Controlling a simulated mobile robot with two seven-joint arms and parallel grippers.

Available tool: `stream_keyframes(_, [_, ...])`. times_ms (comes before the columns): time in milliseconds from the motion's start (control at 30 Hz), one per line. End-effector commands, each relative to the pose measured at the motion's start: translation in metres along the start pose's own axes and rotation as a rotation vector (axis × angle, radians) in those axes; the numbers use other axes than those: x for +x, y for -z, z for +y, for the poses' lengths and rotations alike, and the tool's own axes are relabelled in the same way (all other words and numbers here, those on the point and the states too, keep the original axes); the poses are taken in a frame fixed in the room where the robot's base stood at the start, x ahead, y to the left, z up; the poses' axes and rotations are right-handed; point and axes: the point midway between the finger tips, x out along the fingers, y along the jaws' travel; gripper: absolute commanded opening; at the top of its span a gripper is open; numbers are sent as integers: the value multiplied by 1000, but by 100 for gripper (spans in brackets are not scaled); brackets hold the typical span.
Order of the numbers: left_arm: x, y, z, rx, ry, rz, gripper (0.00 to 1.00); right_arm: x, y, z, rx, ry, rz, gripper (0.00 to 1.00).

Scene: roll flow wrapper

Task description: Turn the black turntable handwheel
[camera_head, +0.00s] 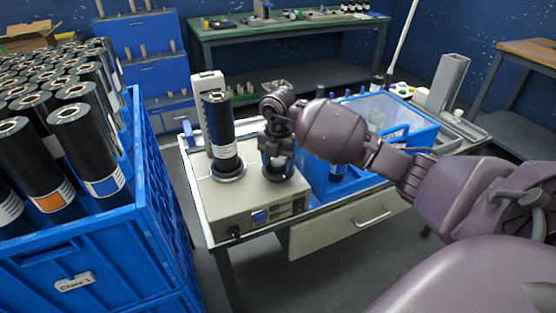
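A cream machine box (222,205) stands on the table with a black roll (218,125) upright on its round turntable plate (229,174). My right gripper (277,158) points down over the right part of the box top, just right of the roll. A round base (280,174) shows below the gripper; the black handwheel seems to be there, mostly hidden by the fingers. I cannot tell whether the fingers are closed on it or only around it. My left gripper is not in view.
A blue crate (100,240) full of black rolls stands at the left. A blue-framed clear enclosure (405,118) is right of the box, behind my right arm. A drawer (345,222) is below. A green workbench (290,28) stands at the back.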

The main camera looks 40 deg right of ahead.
Motion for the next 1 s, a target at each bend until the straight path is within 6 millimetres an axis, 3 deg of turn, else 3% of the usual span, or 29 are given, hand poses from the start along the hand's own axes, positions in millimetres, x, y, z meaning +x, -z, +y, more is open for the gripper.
stream_keyframes(33, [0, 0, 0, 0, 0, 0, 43, 0, 0, 0, 0, 0, 0, 50])
stream_keyframes(233, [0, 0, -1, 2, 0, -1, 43, 0, 0, 0, 0, 0, 0, 22])
stream_keyframes(667, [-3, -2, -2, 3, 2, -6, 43, -2, -1, 0, -106, 1, -2, 22])
stream_keyframes(1000, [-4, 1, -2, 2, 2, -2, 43, -2, -1, 0, -393, 3, -2, 22])
